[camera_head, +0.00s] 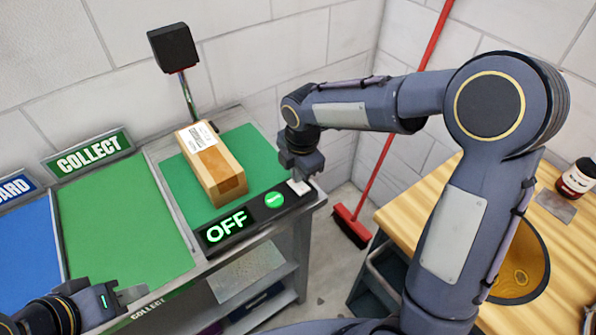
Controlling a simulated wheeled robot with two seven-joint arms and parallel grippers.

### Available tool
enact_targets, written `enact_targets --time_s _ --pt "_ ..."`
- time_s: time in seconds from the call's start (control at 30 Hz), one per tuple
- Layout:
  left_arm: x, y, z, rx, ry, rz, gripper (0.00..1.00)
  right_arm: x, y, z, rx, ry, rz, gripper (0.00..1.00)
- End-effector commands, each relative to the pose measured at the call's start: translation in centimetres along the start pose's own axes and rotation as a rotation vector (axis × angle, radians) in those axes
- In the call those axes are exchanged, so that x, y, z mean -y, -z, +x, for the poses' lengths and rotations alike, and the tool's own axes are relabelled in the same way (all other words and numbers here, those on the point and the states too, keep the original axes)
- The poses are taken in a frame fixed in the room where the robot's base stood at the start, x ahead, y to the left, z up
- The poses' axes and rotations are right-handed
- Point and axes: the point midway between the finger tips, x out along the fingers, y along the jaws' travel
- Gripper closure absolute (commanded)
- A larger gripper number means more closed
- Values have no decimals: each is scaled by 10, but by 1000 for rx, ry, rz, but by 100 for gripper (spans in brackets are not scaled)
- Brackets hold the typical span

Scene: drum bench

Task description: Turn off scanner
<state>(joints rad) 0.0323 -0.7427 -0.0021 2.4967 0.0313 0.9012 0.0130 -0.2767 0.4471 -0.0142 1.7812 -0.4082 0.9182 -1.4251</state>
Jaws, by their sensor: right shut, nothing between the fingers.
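The scanner bench has a black scanner head (173,48) on a thin post at the back. A brown box (216,175) with a white label lies on its green mat (258,150). On the black front panel, a display (227,226) reads OFF in lit green letters, beside a round green button (274,200). My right gripper (299,184) is shut and empty, pointing down at the right end of the panel, to the right of the green button. I cannot tell whether it touches the panel. My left gripper (128,296) is low at the left, by the COLLECT area's front edge; its jaws are unclear.
An empty green COLLECT area (120,215) and a blue area (28,260) lie to the left. A red broom (352,228) leans in the corner. A wooden table (415,205) at the right holds a jar (577,178) and a bowl (522,262), partly behind my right arm.

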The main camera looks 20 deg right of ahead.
Motion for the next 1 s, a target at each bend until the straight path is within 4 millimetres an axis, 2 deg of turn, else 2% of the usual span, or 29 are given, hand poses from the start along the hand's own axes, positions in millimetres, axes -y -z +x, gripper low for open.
enact_targets --time_s 0.5,0.8,0.9,1.0 --pt "0 0 -1 0 0 0 67 17 1 -3 -1 9 0 100" --pt "0 1 -1 0 0 0 67 16 1 -5 -1 5 0 100" --pt "-2 3 -5 0 0 0 67 15 2 -11 -1 5 0 100" --pt "-7 8 -16 0 0 0 67 13 6 -25 -1 5 0 100"
